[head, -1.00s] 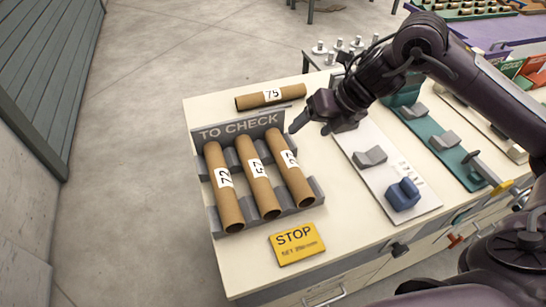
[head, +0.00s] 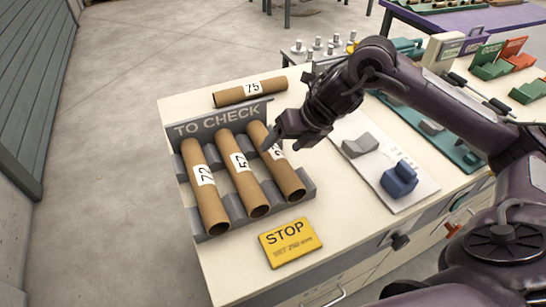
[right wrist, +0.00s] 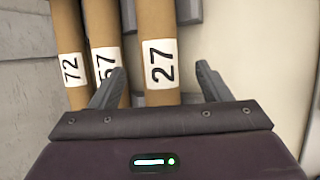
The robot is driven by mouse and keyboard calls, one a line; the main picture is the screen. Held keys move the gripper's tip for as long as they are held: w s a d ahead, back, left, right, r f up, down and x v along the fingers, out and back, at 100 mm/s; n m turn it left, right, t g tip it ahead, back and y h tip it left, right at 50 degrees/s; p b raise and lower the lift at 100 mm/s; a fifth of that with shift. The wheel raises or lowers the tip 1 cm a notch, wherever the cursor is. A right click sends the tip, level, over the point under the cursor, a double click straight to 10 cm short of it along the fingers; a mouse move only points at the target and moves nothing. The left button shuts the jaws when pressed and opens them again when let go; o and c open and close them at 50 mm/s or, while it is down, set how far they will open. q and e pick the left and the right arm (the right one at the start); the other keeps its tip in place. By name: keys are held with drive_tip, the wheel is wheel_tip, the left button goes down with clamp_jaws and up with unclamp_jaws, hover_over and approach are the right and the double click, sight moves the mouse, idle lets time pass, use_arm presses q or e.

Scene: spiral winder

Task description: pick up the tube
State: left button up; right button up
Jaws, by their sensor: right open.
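Three brown cardboard tubes lie side by side in the grey TO CHECK rack (head: 310,186). They are the 72 tube (head: 207,205), the 57 tube (head: 248,192) and the 27 tube (head: 288,180). A 75 tube (head: 228,97) lies on the bench top behind the rack. My right gripper (head: 269,143) is open above the 27 tube and partly hides its label. In the right wrist view the 27 tube (right wrist: 158,30) runs between the two spread fingers (right wrist: 160,85); whether they touch it I cannot tell. My left gripper is not in view.
A yellow STOP sign (head: 290,242) lies in front of the rack. A white board with grey and blue blocks (head: 400,180) is to the right, with green fixtures beyond. Metal pegs (head: 318,46) stand at the back. A white bench top (head: 225,265) shows bare at front left.

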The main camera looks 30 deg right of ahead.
sight(276, 149)
drive_tip(key=x, duration=0.4)
drive_tip(key=shift+w+a+f+p, duration=0.1)
drive_tip(key=shift+w+f+p, duration=0.1)
drive_tip(key=shift+p, duration=0.1)
drive_tip(key=shift+r, duration=0.1)
drive_tip(key=shift+c, duration=0.2)
drive_tip(key=c, duration=1.1)
drive_tip(key=shift+o, duration=0.2)
drive_tip(key=shift+r, duration=0.15)
